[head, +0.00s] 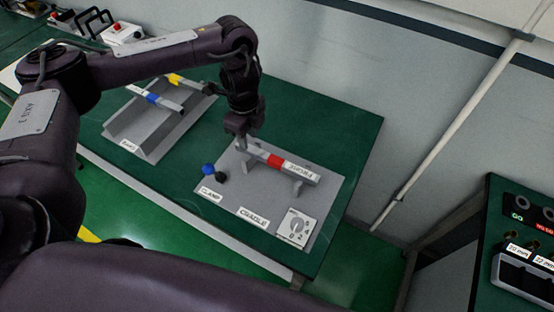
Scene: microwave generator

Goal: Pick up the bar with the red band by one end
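The bar with the red band (297,168) lies on the raised supports of a grey cradle plate (233,202) on the green table. Its red band shows near the middle and a printed label sits toward its right end. My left gripper (242,144) points down at the bar's left end, and its fingers overlap that end in the picture. I cannot tell whether the fingers are closed on it. My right gripper is not in view.
A grey tray (152,146) at the left holds bars with blue (152,98) and yellow (174,79) bands. A blue knob (208,169) and a dial (297,227) sit on the cradle plate. Another bench with labelled slots (526,268) stands at the right.

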